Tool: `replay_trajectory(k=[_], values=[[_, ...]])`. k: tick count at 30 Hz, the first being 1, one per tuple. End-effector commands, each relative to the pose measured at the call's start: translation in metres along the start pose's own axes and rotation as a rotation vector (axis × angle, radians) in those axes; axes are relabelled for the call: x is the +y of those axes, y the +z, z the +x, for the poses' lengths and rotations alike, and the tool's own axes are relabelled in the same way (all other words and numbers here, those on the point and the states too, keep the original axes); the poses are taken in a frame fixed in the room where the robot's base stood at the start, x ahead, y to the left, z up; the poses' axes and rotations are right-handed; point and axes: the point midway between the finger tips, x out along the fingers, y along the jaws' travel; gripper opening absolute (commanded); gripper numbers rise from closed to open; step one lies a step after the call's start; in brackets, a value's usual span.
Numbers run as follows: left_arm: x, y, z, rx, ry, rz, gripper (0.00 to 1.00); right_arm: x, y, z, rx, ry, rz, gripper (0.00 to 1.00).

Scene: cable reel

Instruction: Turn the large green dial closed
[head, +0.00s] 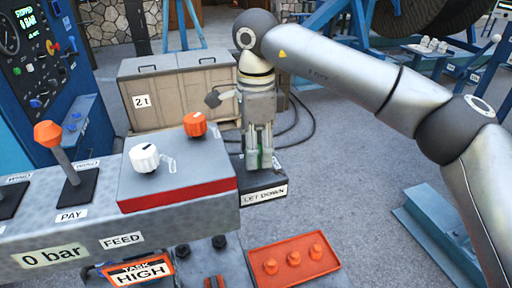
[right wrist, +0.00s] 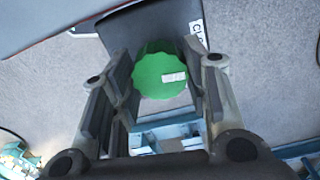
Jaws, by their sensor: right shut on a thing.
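The large green dial (right wrist: 150,85) has a scalloped rim and a small white mark on its face. It lies between the two fingers of my right gripper (right wrist: 160,95) in the right wrist view. In the head view my right gripper (head: 260,155) points straight down over a dark box, shut on the dial, and hides most of it. Only a green sliver shows between the fingers. Part of a white label starting "CL" (right wrist: 198,35) shows beside the dial in the wrist view. My left gripper is in neither view.
A grey console with a white knob (head: 144,158), an orange knob (head: 195,124) and an orange-topped lever (head: 48,134) stands left of the gripper. A red tray (head: 290,248) with orange pegs lies in front. A beige crate (head: 185,85) stands behind.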

Motion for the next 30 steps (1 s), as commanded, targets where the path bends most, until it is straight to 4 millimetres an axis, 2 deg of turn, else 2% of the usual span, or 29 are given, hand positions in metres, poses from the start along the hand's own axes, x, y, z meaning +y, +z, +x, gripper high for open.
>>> replay_trajectory(k=[9, 25, 26, 30], values=[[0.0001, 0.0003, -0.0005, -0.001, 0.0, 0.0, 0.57, -0.0008, 0.0, -0.0021, -0.003, -0.004, -0.11, 0.18], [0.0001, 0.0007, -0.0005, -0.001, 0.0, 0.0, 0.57, -0.001, -0.0002, -0.0023, -0.002, -0.006, -0.131, 0.18], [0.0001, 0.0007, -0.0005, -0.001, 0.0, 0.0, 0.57, -0.001, -0.0002, -0.0024, -0.002, -0.006, -0.131, 0.46], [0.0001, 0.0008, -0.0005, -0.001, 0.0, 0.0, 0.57, -0.0007, -0.0002, -0.0018, -0.001, -0.004, -0.13, 0.64]])
